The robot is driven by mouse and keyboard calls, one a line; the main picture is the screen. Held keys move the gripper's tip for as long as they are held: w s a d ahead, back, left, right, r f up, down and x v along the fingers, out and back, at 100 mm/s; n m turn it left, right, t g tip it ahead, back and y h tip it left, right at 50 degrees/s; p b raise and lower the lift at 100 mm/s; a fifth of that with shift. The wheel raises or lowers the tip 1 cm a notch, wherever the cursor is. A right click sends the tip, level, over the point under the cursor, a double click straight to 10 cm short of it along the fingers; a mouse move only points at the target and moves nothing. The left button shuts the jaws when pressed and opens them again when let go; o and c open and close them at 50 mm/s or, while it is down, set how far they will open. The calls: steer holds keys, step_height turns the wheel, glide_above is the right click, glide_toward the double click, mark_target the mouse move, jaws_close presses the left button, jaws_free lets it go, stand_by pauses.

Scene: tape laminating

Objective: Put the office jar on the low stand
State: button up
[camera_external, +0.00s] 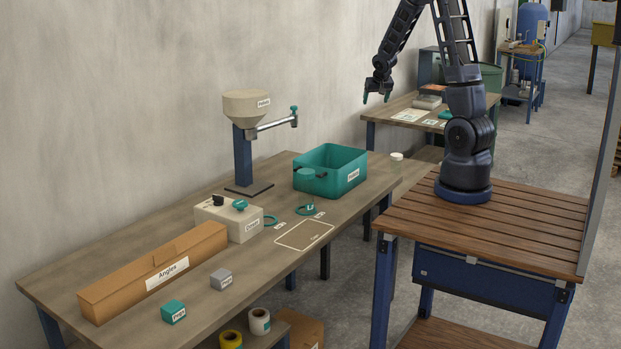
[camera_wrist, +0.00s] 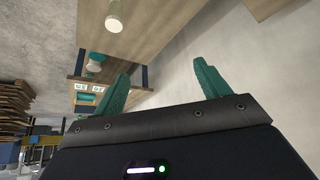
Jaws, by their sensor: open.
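A small pale jar with a white lid (camera_external: 396,158) stands upright at the far right end of the long workbench; it looks like the office jar. A similar pale jar shows at the top of the wrist view (camera_wrist: 114,20). My gripper (camera_external: 376,97) is open and empty, high above the far end of the bench and apart from the jar. Its two teal fingers spread wide in the wrist view (camera_wrist: 162,70). I cannot tell which thing is the low stand.
The workbench (camera_external: 330,215) holds a teal bin (camera_external: 345,181), a blue-post hopper (camera_external: 247,106), a cream box (camera_external: 222,220), a long cardboard box (camera_external: 130,285) and small cubes. An outlined area (camera_external: 304,236) on the bench is bare. Another table (camera_external: 400,100) stands behind.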

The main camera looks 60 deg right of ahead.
steer(key=s+a+r+n+y, duration=0.1)
steer(key=s+a+r+n, duration=0.1)
steer(key=s+a+r, duration=0.55)
steer(key=s+a+r+n+y, duration=0.15)
steer(key=s+a+r, duration=0.25)
steer(key=a, duration=0.6)
steer(key=s+a+r+n+y, duration=0.1)
steer(key=s+a+r+n, duration=0.1)
steer(key=s+a+r, duration=0.55)
steer(key=s+a+n+y, duration=0.1)
steer(key=s+a+n, duration=0.2)
steer(key=s+a, duration=0.4)
steer(key=shift+s+a, duration=0.25)
steer(key=shift+a, duration=0.85)
